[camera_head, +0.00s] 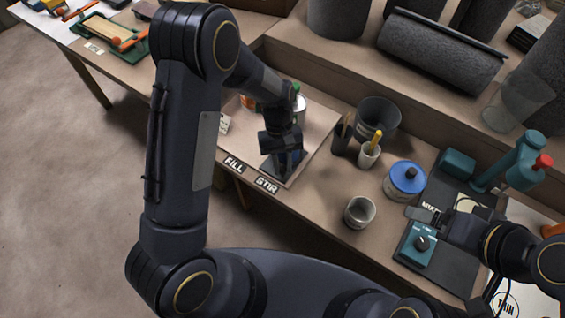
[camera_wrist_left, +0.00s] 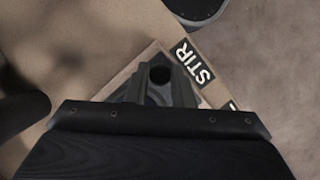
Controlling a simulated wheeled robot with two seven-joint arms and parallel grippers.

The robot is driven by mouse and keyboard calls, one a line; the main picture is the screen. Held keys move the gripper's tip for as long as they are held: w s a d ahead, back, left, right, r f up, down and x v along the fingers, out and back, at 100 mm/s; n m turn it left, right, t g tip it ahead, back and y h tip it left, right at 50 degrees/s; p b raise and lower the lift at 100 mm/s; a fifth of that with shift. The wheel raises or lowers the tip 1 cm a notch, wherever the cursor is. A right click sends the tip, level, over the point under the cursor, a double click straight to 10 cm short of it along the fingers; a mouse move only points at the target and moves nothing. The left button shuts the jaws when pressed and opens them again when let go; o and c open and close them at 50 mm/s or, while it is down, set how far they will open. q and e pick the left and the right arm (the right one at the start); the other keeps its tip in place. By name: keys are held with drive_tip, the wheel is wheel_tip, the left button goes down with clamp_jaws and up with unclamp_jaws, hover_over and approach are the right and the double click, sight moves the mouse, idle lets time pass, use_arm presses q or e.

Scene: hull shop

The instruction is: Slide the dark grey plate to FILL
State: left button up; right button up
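The dark grey plate (camera_head: 270,167) lies at the front corner of a pale square board (camera_head: 312,137), beside the STIR label (camera_head: 266,185). The FILL label (camera_head: 234,164) is to its left along the front edge. My left gripper (camera_head: 284,165) points down over the plate and hides part of it. In the left wrist view, its fingers (camera_wrist_left: 160,78) stand close on both sides of a round black knob, with the dark plate (camera_wrist_left: 152,52) below and the STIR label (camera_wrist_left: 194,64) to the right. My right gripper (camera_head: 428,214) is above a teal dial box (camera_head: 418,246); its fingertips are unclear.
A white can and green-topped bottle (camera_head: 299,102) stand behind my left gripper. The bench's front edge is close.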

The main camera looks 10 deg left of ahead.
sight(272, 173)
use_arm(q)
clamp_jaws()
drive_tip(key=a, duration=0.1)
drive_tip(key=w+a, duration=0.1)
drive_tip(key=a, duration=0.2)
drive_tip(key=shift+w, duration=0.3)
drive_tip(key=o, duration=0.9)
unclamp_jaws()
drive_tip(key=shift+c, duration=0.2)
drive_tip(key=v, duration=0.7)
drive_tip(key=shift+r+p, duration=0.4)
drive_tip(key=shift+p, duration=0.05)
